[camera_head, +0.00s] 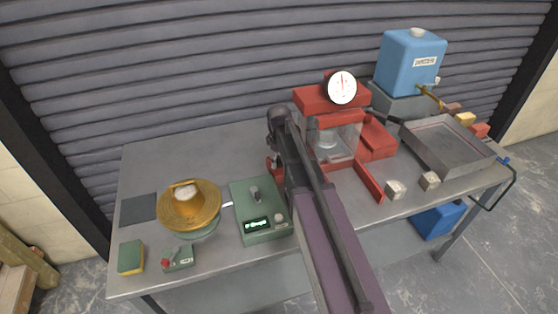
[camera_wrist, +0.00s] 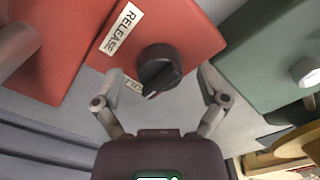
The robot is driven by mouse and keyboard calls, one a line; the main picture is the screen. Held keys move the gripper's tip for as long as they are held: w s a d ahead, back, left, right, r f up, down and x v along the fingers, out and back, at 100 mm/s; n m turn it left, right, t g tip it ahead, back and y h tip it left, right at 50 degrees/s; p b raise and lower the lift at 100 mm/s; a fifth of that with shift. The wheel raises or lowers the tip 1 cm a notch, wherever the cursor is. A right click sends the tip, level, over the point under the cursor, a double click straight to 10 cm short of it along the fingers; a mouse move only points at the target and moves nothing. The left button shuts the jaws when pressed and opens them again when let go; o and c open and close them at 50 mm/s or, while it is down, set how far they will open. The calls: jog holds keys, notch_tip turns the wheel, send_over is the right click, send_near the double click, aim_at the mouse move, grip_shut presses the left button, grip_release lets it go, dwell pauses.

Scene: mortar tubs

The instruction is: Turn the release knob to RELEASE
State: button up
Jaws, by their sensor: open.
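The release knob (camera_wrist: 160,70) is round and black, on a red housing, in the wrist view. Its pointer, with a pale mark, points down and to the left, towards a second, partly hidden label (camera_wrist: 133,86) that I cannot read. The white RELEASE label (camera_wrist: 122,26) is at the knob's upper left. My gripper (camera_wrist: 160,76) is open, one finger on each side of the knob; I cannot tell whether either touches it. In the head view my arm hides the knob. The red press (camera_head: 308,99) with a round dial gauge (camera_head: 342,87) stands behind it.
A green device (camera_head: 262,207) with a lit display sits close to the left of my arm. A brass bowl (camera_head: 188,209) is farther left. A grey tray (camera_head: 450,143), a blue water container (camera_head: 410,62) and two grey cubes (camera_head: 395,189) are on the right. The table's back left is clear.

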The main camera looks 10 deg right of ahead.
jog(key=c, duration=1.2)
jog(key=shift+o, duration=0.2)
jog(key=shift+m, duration=0.4)
jog(key=m, duration=0.3)
jog(key=shift+m, duration=0.3)
jog(key=m, duration=1.3)
jog(key=shift+m, duration=0.3)
